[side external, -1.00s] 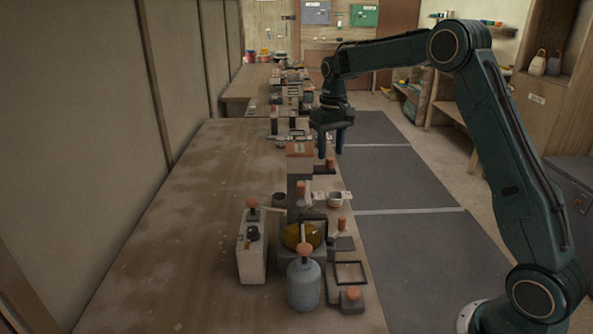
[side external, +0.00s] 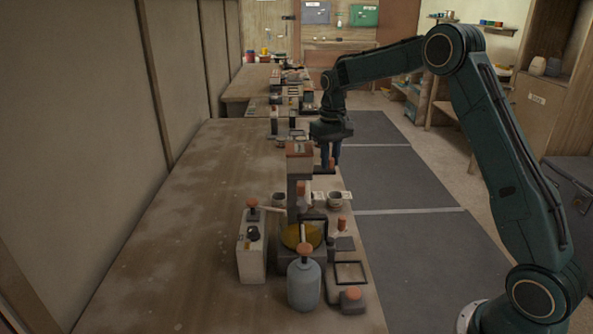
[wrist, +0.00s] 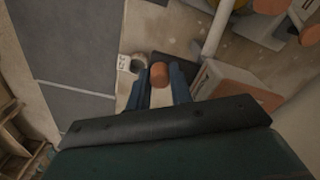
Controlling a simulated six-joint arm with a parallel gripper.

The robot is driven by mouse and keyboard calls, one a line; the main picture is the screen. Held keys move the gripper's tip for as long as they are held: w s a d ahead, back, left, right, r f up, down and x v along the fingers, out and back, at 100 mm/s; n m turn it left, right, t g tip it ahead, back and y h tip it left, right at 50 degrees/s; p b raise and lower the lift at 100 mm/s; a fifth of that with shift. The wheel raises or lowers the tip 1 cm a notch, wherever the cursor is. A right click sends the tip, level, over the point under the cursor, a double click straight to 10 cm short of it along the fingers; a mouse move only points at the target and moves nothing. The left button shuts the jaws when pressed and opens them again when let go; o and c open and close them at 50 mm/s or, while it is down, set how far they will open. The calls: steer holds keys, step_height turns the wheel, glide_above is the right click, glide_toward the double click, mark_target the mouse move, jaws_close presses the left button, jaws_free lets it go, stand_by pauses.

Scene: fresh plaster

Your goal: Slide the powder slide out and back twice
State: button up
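A short orange knob (wrist: 159,75) stands between the two blue fingers of my gripper (wrist: 160,85) in the wrist view. It also shows small between the fingers in the side external view (side external: 331,163). The knob appears to belong to the powder slide, but the slide's body is mostly hidden by my fingers and wrist. My gripper (side external: 330,166) points down, with its fingers drawn in close on both sides of the knob. It appears shut on the knob; the exact contact is too small to see.
An orange-topped tower (side external: 300,165) stands close beside my gripper. A small cup (side external: 335,199) with a label sits nearby. A white box (side external: 251,246), a yellow bowl (side external: 298,237) and a grey bottle (side external: 304,286) stand towards the camera. The left of the table (side external: 190,230) is clear.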

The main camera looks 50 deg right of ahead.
steer(key=shift+s+d, duration=0.15)
steer(key=shift+d, duration=0.05)
steer(key=shift+s+d, duration=1.15)
steer(key=shift+d, duration=0.05)
steer(key=shift+w+a, duration=0.15)
stand_by(0.4)
steer(key=shift+w+a+r, duration=0.1)
steer(key=shift+w+a, duration=1)
steer(key=shift+w, duration=0.05)
